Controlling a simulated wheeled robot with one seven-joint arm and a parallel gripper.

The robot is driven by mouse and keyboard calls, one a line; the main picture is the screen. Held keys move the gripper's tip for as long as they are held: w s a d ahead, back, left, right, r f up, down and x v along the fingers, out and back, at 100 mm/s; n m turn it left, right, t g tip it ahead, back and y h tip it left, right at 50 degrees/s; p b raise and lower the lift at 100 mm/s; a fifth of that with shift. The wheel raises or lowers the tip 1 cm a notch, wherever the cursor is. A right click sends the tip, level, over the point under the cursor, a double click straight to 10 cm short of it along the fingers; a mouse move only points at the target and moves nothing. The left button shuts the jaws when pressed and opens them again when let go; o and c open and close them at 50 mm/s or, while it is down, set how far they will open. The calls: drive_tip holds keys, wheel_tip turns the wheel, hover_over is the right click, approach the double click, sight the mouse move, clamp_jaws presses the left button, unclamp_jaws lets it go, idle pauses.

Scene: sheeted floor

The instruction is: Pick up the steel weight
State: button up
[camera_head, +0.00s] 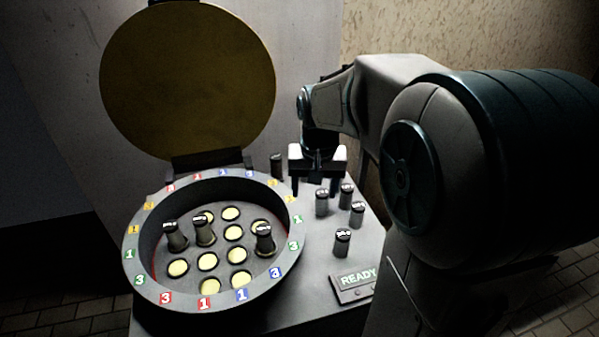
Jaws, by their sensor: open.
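Several small dark cylindrical weights with pale labelled tops stand on the grey console to the right of a round dish. They include one at the back (277,168), one below my gripper (322,203), two to its right (346,196) (357,215) and one nearer the front (342,244). Three more weights stand inside the dish (176,237) (204,231) (264,240). The labels are too small to read, so I cannot tell which is steel. My gripper (318,185) points down, open and empty, over the back of the console's right side.
The round dish (146,275) has a raised rim with coloured numbers and several yellow round spots inside. Its yellow-brown lid (188,80) stands open behind it. A READY sign (357,280) sits at the console's front right. My arm fills the right side.

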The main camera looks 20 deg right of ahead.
drive_tip(key=w+d+f+m, duration=0.2)
drive_tip(key=w+d+f, duration=0.2)
drive_tip(key=w, duration=0.5)
drive_tip(key=m+g, duration=0.2)
hover_over(322, 193)
wheel_tip(322, 193, down, 6)
drive_tip(key=shift+a+r, duration=0.15)
drive_tip(key=shift+f, duration=0.4)
wheel_tip(322, 193, down, 9)
drive_tip(key=shift+r+p, duration=0.1)
drive_tip(key=shift+p, duration=0.5)
drive_tip(key=shift+w+d+f+p, duration=0.15)
drive_tip(key=shift+f+p, duration=0.1)
drive_tip(key=shift+f, duration=0.9)
drive_tip(key=shift+d+f+p, duration=0.1)
drive_tip(key=shift+f+p, duration=0.1)
drive_tip(key=shift+f, duration=0.95)
drive_tip(key=c, duration=1.2)
